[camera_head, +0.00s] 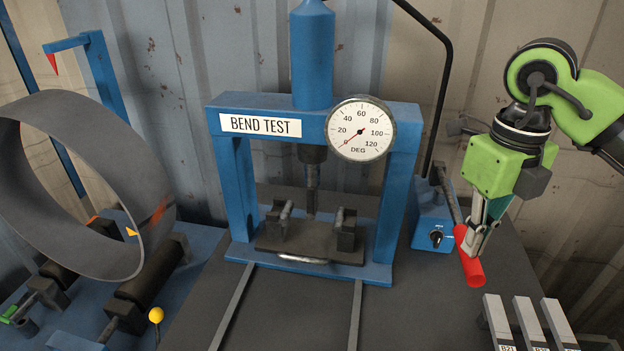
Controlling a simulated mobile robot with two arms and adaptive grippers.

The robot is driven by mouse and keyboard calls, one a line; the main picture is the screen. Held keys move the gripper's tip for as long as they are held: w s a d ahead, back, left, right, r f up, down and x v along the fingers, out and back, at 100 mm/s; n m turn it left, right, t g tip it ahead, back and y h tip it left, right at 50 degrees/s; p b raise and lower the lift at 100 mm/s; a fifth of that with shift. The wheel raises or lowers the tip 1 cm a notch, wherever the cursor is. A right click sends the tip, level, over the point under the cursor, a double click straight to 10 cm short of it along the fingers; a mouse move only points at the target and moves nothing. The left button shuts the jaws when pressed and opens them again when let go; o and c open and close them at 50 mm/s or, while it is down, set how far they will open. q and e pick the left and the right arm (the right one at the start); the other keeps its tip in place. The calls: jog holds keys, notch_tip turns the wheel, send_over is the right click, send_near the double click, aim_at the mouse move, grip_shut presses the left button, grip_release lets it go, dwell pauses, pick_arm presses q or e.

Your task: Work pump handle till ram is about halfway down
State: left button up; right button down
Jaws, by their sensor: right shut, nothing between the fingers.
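The blue press frame (403,170) labelled BEND TEST stands at the centre with a blue cylinder (312,55) on top. Its dark ram (312,185) hangs between two dark supports on the bed. The dial's red needle (353,142) points low on the left, near zero. The blue pump (432,226) stands right of the press; its grey lever (449,198) slopes down right to a red grip (472,268). My right gripper (470,243) is shut at the red grip's upper part, its fingertips overlapping it in view; contact is unclear. My left gripper is out of view.
A large grey pipe ring (155,200) rests on rollers (150,282) at the left. Several grey bars (528,322) lie at the lower right. A black hose (443,90) runs above the pump. The dark tabletop (300,310) before the press is mostly clear.

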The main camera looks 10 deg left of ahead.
notch_tip(320, 180, up, 12)
jog(key=w+p, duration=0.2)
jog(key=p, duration=0.7)
jog(key=shift+w+a, duration=0.1)
jog(key=f+b, duration=0.2)
jog(key=s+f+b, duration=0.1)
jog(key=f+b, duration=0.1)
jog(key=f, duration=0.1)
jog(key=r+p, duration=0.3)
jog(key=w+r+p, duration=0.1)
jog(key=r, duration=0.1)
dwell(0.8)
